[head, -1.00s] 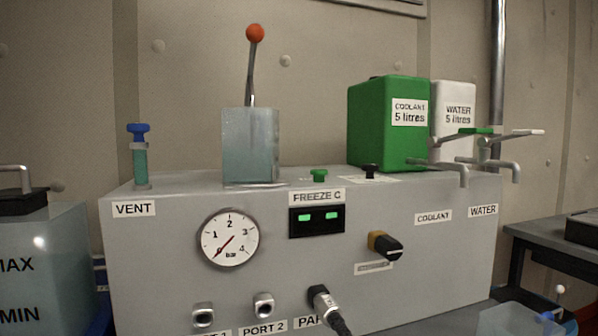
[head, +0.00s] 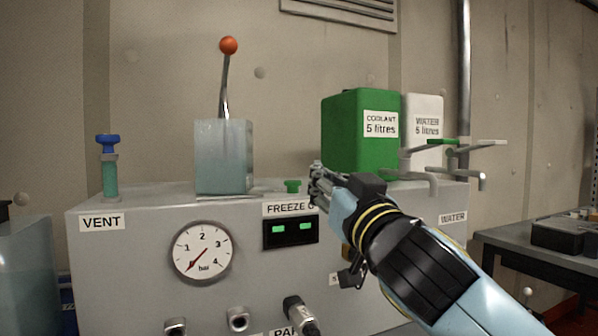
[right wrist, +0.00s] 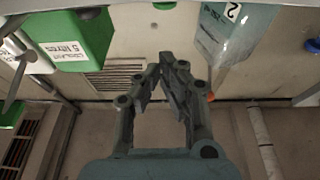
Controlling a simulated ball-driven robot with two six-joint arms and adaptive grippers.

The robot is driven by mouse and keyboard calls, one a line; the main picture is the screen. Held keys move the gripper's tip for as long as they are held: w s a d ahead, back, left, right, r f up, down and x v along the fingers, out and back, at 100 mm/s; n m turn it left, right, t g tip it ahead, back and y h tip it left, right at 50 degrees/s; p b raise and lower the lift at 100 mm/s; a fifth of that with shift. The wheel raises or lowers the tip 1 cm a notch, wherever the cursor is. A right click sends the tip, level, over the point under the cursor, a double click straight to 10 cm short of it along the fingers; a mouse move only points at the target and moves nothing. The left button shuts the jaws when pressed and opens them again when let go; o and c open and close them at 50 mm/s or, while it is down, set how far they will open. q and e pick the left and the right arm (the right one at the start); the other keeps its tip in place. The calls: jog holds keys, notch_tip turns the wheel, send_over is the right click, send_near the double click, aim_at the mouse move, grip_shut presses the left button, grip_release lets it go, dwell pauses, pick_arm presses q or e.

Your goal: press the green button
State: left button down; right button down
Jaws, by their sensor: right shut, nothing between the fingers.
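The green button (head: 292,186) stands on top of the grey machine's front edge, above the "FREEZE" label and a small display with two green lights. My right gripper (head: 315,182) reaches in from the lower right. Its fingertips are just right of the button in the head view, with a small gap in the picture; the depth between them is unclear. In the right wrist view the fingers (right wrist: 168,72) converge to the tips with nothing between them. My left gripper is out of view.
A clear block with an orange-knobbed lever (head: 228,46) stands behind left of the button. The green coolant tank (head: 350,130) and white water tank (head: 428,105) stand behind right. A blue-capped vent (head: 108,145) is at the left, a pressure gauge (head: 202,250) on the front.

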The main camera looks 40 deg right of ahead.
jog(key=shift+a+r+t, duration=0.2)
jog(key=shift+r+t, duration=0.1)
jog(key=shift+r, duration=0.3)
notch_tip(320, 180, up, 4)
jog(key=p, duration=0.4)
send_over(299, 195)
jog(key=shift+s+f, duration=0.15)
notch_tip(299, 195, down, 4)
jog(key=shift+r+b, duration=0.1)
jog(key=shift+b, duration=0.4)
jog(key=shift+f, duration=0.35)
